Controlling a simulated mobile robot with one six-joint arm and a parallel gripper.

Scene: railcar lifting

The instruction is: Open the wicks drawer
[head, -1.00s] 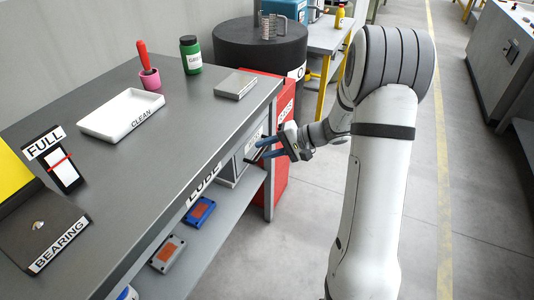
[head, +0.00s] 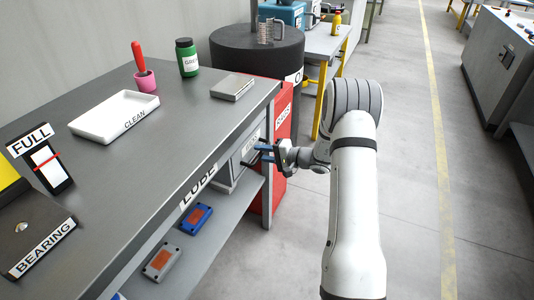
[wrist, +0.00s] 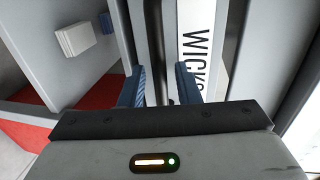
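The wicks drawer (head: 228,171) is a grey box front under the right end of the workbench, and it looks shut. A dark upright handle bar (wrist: 168,40) runs beside the label. My gripper (head: 265,153) is at the drawer front, its blue fingers pointing at it. In the wrist view the fingers (wrist: 160,88) stand apart, with the bar appearing between them. I cannot tell whether they touch it.
The workbench (head: 190,130) carries a white CLEAN tray (head: 115,115), a green jar (head: 188,58) and a grey block (head: 232,87). Below is a shelf (head: 215,225) with a blue box (head: 196,218). A red bin (head: 283,130) stands close behind the gripper.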

